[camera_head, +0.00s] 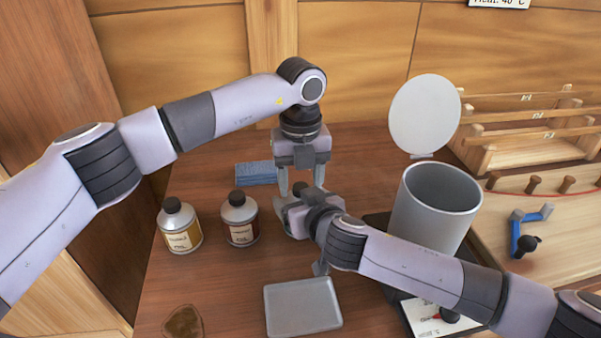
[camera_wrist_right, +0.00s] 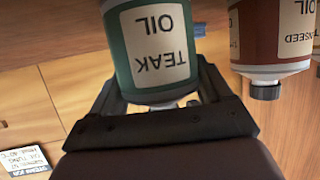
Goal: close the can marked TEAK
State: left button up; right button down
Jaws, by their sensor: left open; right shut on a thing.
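The TEAK OIL can (camera_wrist_right: 150,45), green with a cream label, fills the upper middle of the right wrist view, upside down in that picture. My right gripper (camera_wrist_right: 160,105) is shut on it, a finger at each side. In the head view my right gripper (camera_head: 293,215) hides most of the can. My left gripper (camera_head: 302,188) points down just above it, open, with its fingers apart. A small dark round top (camera_head: 299,187) shows between the left fingers. Whether it is the can's cap, and seated, I cannot tell.
A yellow-labelled can (camera_head: 180,228) and a red can (camera_head: 240,220), both black-capped, stand at left. A blue block (camera_head: 256,173) lies behind. A grey tray (camera_head: 302,307) lies in front. A large pot (camera_head: 432,210) with raised lid (camera_head: 425,113) stands right, near wooden racks (camera_head: 530,125).

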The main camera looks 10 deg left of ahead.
jog(key=shift+r, duration=0.1)
pick_arm(q)
grip_shut()
jog(key=shift+m, duration=1.6)
grip_release()
jog(key=shift+r, duration=0.1)
